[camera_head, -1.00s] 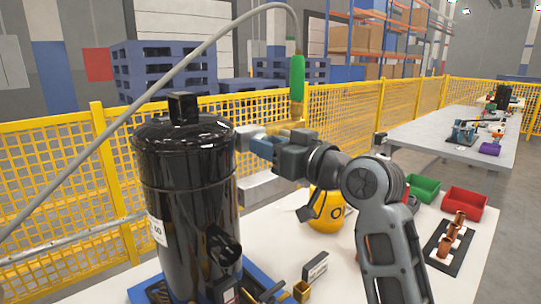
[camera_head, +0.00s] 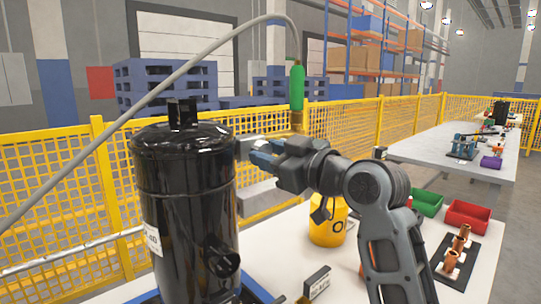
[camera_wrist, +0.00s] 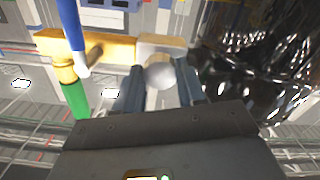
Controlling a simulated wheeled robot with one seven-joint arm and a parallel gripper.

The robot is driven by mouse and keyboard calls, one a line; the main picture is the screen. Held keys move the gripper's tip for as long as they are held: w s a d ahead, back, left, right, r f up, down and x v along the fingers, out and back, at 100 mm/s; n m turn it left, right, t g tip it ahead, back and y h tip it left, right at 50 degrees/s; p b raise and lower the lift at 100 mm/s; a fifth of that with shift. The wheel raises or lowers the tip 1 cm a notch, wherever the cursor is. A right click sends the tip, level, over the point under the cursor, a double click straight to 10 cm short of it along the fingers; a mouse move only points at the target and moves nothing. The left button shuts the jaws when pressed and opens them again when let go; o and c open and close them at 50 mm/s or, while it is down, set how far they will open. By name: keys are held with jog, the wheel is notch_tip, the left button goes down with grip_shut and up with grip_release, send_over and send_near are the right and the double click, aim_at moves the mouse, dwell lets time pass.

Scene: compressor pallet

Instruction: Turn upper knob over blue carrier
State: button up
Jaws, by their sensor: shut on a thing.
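The black compressor (camera_head: 185,205) stands upright on a blue carrier, whose edge (camera_head: 258,290) shows at the bottom of the head view. My gripper (camera_head: 258,155) is at the compressor's upper right side. In the wrist view my gripper (camera_wrist: 160,88) has its two fingers on either side of a round grey knob (camera_wrist: 160,74), shut on it. The knob sits at a pale block (camera_wrist: 160,45) joined to a brass fitting (camera_wrist: 80,47). In the head view the knob is hidden by the fingers.
A grey hose with a green grip (camera_head: 297,88) arches over the compressor and hangs close behind my gripper. A yellow cylinder (camera_head: 327,232) stands below my forearm. Green (camera_head: 427,202) and red (camera_head: 468,215) bins stand on the right. A yellow fence (camera_head: 70,185) runs behind.

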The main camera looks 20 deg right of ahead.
jog(key=o, duration=1.1)
jog(key=shift+c, duration=0.2)
jog(key=v, duration=0.7)
jog(key=shift+s, duration=0.35)
jog(key=shift+d, duration=0.1)
